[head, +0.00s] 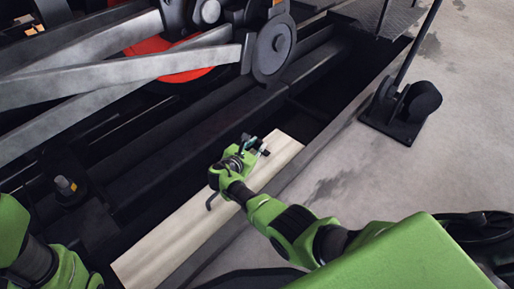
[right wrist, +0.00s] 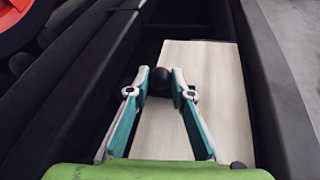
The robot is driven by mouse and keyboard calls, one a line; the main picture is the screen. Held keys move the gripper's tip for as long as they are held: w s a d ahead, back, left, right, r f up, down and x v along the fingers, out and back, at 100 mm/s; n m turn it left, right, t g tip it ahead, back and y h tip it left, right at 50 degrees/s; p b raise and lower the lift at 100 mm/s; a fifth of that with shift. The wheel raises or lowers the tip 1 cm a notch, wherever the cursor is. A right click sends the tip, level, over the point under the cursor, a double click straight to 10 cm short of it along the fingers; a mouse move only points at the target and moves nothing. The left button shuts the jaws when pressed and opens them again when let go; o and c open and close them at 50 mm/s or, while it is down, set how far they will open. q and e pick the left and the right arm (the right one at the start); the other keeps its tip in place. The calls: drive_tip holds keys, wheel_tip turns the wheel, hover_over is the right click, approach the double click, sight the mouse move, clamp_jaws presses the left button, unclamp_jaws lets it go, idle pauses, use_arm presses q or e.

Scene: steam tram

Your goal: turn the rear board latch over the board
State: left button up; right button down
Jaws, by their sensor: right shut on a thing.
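The pale wooden board (head: 185,235) lies in a long dark trough beside the tram's running gear. It also shows in the right wrist view (right wrist: 208,100). My right gripper (head: 262,150) is over the board's far end. In the right wrist view its teal-padded fingertips (right wrist: 160,82) are closed on a round black knob (right wrist: 159,80), which I take for the rear board latch. The knob is at the board's far left corner. The latch's arm and pivot are hidden. My left arm enters at the lower left, with its gripper out of view.
Grey rods and a round dark crank end (head: 273,47) hang above the trough's far side. A black post foot (head: 402,108) stands on the concrete at right. The concrete beside the trough is otherwise clear.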

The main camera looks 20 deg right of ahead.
idle(0.4)
drive_tip(key=c, duration=2.1)
unclamp_jaws()
